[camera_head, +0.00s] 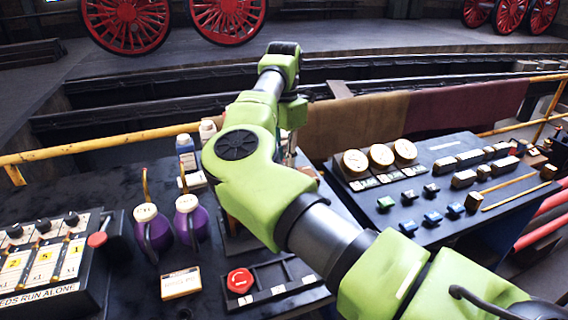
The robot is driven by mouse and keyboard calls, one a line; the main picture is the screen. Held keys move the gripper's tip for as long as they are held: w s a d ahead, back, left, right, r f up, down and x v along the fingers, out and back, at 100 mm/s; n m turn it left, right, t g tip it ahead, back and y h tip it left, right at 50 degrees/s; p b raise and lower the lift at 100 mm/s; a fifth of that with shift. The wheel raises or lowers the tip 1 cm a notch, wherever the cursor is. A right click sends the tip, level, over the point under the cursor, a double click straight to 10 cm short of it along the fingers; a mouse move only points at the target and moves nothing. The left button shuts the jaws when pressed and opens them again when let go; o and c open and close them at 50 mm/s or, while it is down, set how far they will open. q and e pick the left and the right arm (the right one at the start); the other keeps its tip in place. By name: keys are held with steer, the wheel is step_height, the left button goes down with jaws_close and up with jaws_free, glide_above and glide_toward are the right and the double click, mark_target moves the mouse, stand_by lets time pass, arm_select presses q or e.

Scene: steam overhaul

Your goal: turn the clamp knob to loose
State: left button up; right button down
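I cannot surely identify the clamp knob. A red round knob (240,280) sits on a black panel with white labels on the dark bench, below my arm. My green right arm comes in from the lower right, crosses the middle of the view and bends down beyond its elbow. Its gripper is hidden behind the arm, over the back of the bench. A fixture near there is mostly covered by the arm. My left gripper is not in view.
Two purple cans (190,219) and a small sign (181,283) stand left of the red knob. A switch panel (45,262) is at far left. A gauge console (440,185) stands right. A yellow rail (100,144) runs behind the bench.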

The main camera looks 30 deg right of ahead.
steer(key=n+b, duration=0.1)
steer(key=n, duration=0.5)
steer(key=shift+n, duration=0.3)
steer(key=n+b, duration=0.2)
steer(key=n, duration=0.4)
steer(key=shift+w, duration=0.15)
steer(key=n+b, duration=0.1)
steer(key=n, duration=0.4)
steer(key=shift+a+n+b, duration=0.1)
steer(key=shift+n+b, duration=0.2)
steer(key=shift+b, duration=0.1)
steer(key=shift+r+n+b, duration=0.1)
steer(key=shift+n+b, duration=0.6)
steer(key=shift+n, duration=1.6)
steer(key=c, duration=1.8)
jaws_free()
steer(key=shift+o, duration=0.2)
